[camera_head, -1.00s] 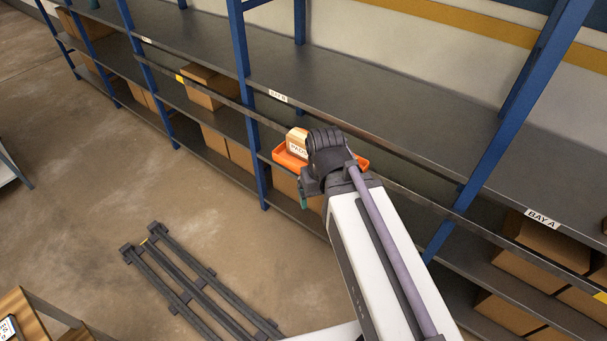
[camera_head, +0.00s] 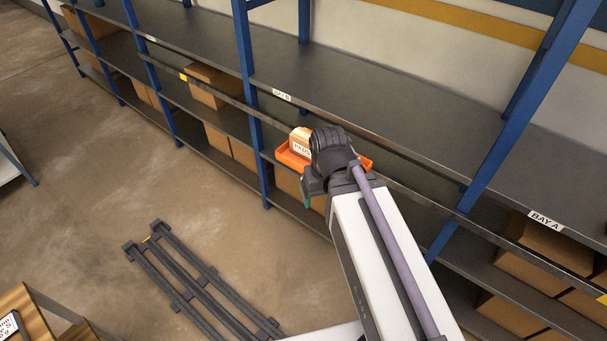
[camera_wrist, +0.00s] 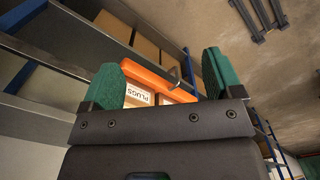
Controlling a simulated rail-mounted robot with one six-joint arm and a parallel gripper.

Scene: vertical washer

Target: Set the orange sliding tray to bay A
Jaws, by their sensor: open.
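The orange sliding tray (camera_head: 292,159) is on the front of the shelf rack, just right of the blue upright by the BAY B label (camera_head: 282,95). It holds a box (camera_head: 300,141), and its middle is hidden behind my wrist. In the wrist view the tray (camera_wrist: 150,78) crosses between the green fingertips of my gripper (camera_wrist: 160,78). A thin handle (camera_wrist: 177,76) stands out from the tray's front. My gripper is open and apart from the handle, as far as I can tell. The BAY A label (camera_head: 545,220) is on the shelf edge at the right.
A dark rail (camera_head: 400,181) runs along the rack front between the bays, with a yellow mark (camera_head: 183,77) at the left. Blue uprights (camera_head: 500,120) stand between bays. Cardboard boxes (camera_head: 545,245) fill lower shelves. My floor track lies below; a wooden-topped table (camera_head: 35,320) stands lower left.

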